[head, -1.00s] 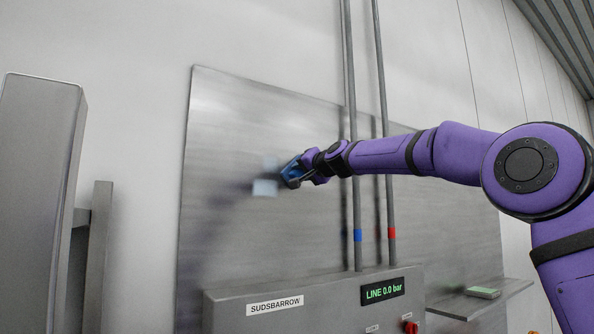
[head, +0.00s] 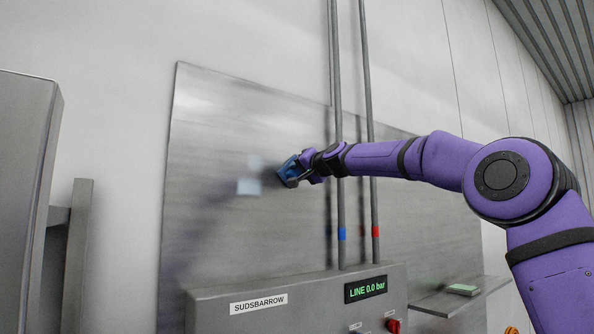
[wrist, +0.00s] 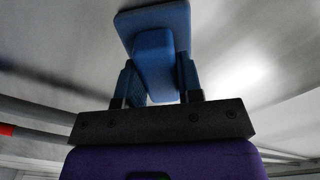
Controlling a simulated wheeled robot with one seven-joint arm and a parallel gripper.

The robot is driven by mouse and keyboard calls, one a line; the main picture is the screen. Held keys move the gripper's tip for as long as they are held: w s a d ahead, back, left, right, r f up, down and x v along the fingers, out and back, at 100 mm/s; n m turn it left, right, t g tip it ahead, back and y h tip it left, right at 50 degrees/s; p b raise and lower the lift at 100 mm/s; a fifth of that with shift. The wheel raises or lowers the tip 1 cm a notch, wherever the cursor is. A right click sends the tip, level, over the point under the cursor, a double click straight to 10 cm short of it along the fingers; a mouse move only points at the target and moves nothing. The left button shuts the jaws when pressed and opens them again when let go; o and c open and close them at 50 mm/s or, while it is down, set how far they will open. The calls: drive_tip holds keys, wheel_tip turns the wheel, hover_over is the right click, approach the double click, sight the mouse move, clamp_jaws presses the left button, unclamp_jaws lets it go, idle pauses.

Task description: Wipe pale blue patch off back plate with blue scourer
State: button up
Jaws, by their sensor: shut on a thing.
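The pale blue patch (head: 249,187) is on the metal back plate (head: 225,235), left of my gripper in the head view. A fainter pale mark (head: 255,162) shows just above it. My gripper (head: 291,172) is shut on the blue scourer (head: 284,168). In the wrist view the scourer (wrist: 153,62) has a block-like grip between the fingers and a wide flat pad (wrist: 158,14) beyond them. The scourer is close to the plate, right of the patch; I cannot tell whether it touches. The patch is not visible in the wrist view.
Two vertical pipes (head: 338,110) with blue and red bands stand in front of the plate, behind my forearm. Below is the grey SUDSBARROW box (head: 215,310) with a display (head: 366,289) and red knob (head: 394,326). A shelf (head: 440,304) at right holds a green-topped item (head: 463,289).

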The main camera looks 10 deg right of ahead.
drive_tip(key=shift+d+f, duration=0.1)
drive_tip(key=shift+d, duration=0.05)
drive_tip(key=v, duration=0.5)
drive_tip(key=shift+s+d, duration=0.1)
drive_tip(key=shift+s, duration=0.25)
drive_tip(key=v, duration=0.3)
idle(0.6)
